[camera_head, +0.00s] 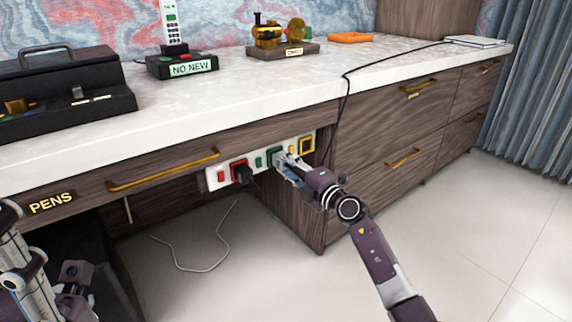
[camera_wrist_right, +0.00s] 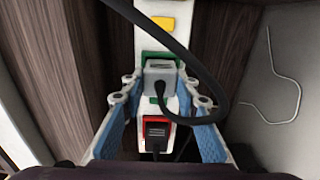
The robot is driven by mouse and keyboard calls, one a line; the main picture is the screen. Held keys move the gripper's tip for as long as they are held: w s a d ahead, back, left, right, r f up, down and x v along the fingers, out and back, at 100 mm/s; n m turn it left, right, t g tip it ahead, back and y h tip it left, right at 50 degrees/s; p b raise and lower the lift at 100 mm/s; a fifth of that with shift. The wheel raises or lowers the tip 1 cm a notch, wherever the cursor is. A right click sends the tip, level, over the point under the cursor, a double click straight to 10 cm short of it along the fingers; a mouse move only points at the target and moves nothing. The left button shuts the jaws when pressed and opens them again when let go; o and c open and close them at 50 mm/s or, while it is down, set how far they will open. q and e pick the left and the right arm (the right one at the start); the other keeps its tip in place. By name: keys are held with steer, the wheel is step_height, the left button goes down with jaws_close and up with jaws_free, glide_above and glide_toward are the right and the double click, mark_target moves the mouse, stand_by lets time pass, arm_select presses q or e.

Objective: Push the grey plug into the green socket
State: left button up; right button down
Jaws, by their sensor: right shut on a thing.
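The grey plug (camera_wrist_right: 160,75) is between the fingertips of my right gripper (camera_wrist_right: 164,92), which is shut on it. In the head view the right gripper (camera_head: 287,165) is at the power strip under the desk top. The green socket (camera_wrist_right: 148,55) shows around the plug's far side in the wrist view; it also shows in the head view (camera_head: 273,153). The plug is lined up over the socket, but I cannot tell how deep it sits. My left gripper (camera_head: 75,282) is at the lower left of the head view, its fingers unclear.
The white strip (camera_head: 213,179) also has a red socket (camera_head: 237,165) with a black plug (camera_head: 243,176) and a yellow socket (camera_head: 307,145). A black cable (camera_wrist_right: 205,65) loops past my right fingers. A drawer handle (camera_head: 165,169) is at the left.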

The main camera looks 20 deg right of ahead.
steer(key=shift+w+a, duration=0.2)
steer(key=shift+w, duration=0.3)
steer(key=c, duration=1.4)
jaws_free()
steer(key=shift+s+d+f, duration=0.1)
steer(key=shift+s+d, duration=0.15)
steer(key=shift+s, duration=0.35)
steer(key=v, duration=1)
steer(key=shift+s, duration=0.4)
steer(key=shift+d, duration=0.1)
